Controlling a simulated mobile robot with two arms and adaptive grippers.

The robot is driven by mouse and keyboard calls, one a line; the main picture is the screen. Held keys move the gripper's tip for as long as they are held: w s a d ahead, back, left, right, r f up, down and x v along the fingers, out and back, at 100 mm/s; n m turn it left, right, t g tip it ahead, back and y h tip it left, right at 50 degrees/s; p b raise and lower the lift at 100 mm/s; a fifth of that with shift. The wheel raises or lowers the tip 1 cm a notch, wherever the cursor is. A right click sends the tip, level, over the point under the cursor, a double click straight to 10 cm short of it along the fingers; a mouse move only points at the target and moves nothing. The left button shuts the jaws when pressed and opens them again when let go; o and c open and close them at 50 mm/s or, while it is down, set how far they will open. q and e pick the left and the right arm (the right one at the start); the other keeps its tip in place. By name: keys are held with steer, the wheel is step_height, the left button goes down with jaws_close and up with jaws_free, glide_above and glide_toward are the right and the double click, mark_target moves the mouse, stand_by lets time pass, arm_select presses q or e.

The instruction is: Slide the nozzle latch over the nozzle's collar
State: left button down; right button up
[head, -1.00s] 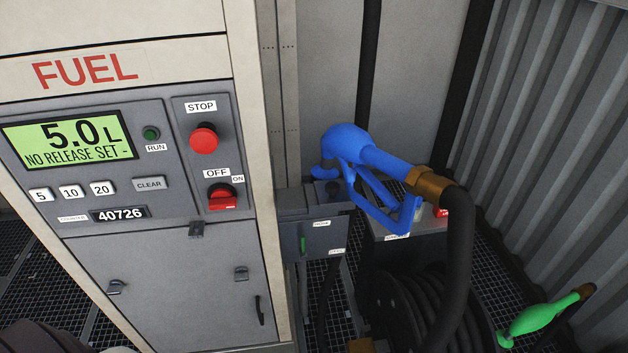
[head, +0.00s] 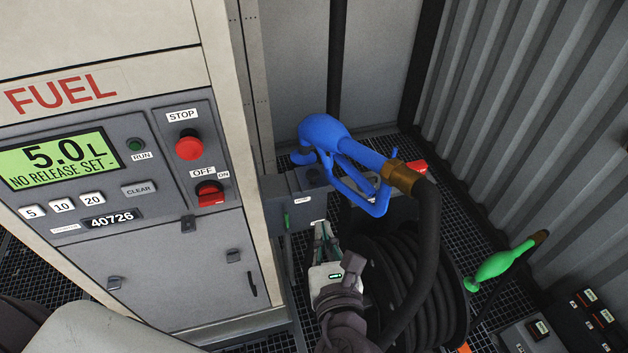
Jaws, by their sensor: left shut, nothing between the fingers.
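The blue nozzle (head: 345,150) sits with its spout end at the grey holder box (head: 305,210) beside the fuel cabinet. Its brown collar (head: 403,177) joins the black hose at the right. A small green upright bar (head: 287,222) shows on the front of the box; I cannot tell whether it is the latch. My left gripper (head: 322,230) is shut and empty, just below and in front of the box, under the nozzle's handle. It hides part of the box's lower right. My right gripper is not in view.
A black hose reel (head: 390,265) stands right of my left gripper, with the nozzle's hose (head: 428,240) hanging before it. A green nozzle (head: 500,262) is farther right by the corrugated wall (head: 545,130). The fuel cabinet (head: 165,265) bounds the left.

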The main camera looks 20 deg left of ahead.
mark_target(310, 177)
arm_select(q)
steer(key=b+x, duration=0.2)
steer(key=x, duration=0.2)
steer(key=b+x, duration=0.3)
steer(key=x, duration=0.1)
steer(key=b+x, duration=0.2)
steer(key=x, duration=0.2)
steer(key=shift+w+f+b, duration=0.2)
steer(key=shift+f+b, duration=0.15)
steer(key=shift+f, duration=0.05)
steer(key=shift+w+a, duration=0.15)
steer(key=shift+w, duration=0.35)
steer(key=shift+r, duration=0.1)
steer(key=shift+w+a+r, duration=0.1)
steer(key=shift+a, duration=0.05)
steer(key=w+p, duration=0.1)
steer(key=w+a+p, duration=0.1)
steer(key=shift+a+r+p, duration=0.2)
steer(key=shift+p, duration=0.2)
steer(key=shift+w+a+f, duration=0.15)
steer(key=shift+w, duration=0.05)
steer(key=shift+s, duration=0.15)
